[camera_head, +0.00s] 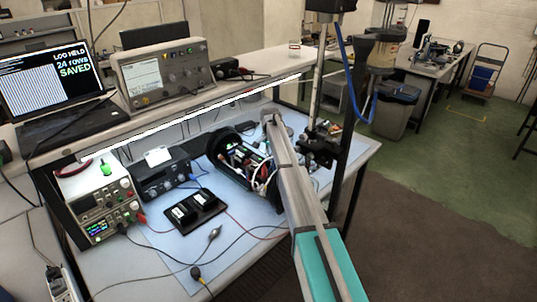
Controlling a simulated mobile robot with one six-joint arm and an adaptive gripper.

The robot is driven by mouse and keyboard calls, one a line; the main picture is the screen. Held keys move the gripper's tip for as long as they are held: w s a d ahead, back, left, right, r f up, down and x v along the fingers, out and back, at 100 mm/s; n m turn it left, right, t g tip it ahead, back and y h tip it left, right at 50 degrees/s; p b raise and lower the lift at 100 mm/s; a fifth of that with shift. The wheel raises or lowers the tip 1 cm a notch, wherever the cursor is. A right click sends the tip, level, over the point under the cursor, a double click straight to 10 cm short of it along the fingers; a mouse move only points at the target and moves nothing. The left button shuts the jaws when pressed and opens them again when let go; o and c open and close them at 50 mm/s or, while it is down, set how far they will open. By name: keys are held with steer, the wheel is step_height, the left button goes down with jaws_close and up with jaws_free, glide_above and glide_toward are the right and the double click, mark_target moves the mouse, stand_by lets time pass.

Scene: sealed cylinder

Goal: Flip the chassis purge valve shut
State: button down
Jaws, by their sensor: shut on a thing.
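The chassis (245,165) lies on the blue bench mat, inside an open black cylindrical housing (232,141). Green boards, wires and white tubing show in it. My arm (292,185) reaches from the lower right across the chassis's right side, its far end (270,116) above and behind the housing. My gripper cannot be made out; the arm hides the space below its far end. I cannot pick out the purge valve or see which way its lever stands.
A black clamp stand (318,142) stands close right of my arm. Left are a power supply (97,203), a grey instrument (165,178) and a black two-slot tray (195,209). Cables cross the mat (245,225). The shelf holds a laptop (50,85) and an oscilloscope (163,73).

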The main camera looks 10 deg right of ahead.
steer(key=shift+s+d+m, duration=0.15)
steer(key=shift+s+m, duration=0.1)
steer(key=shift+m, duration=0.55)
steer(key=c, duration=0.6)
jaws_free()
steer(key=shift+r, duration=0.1)
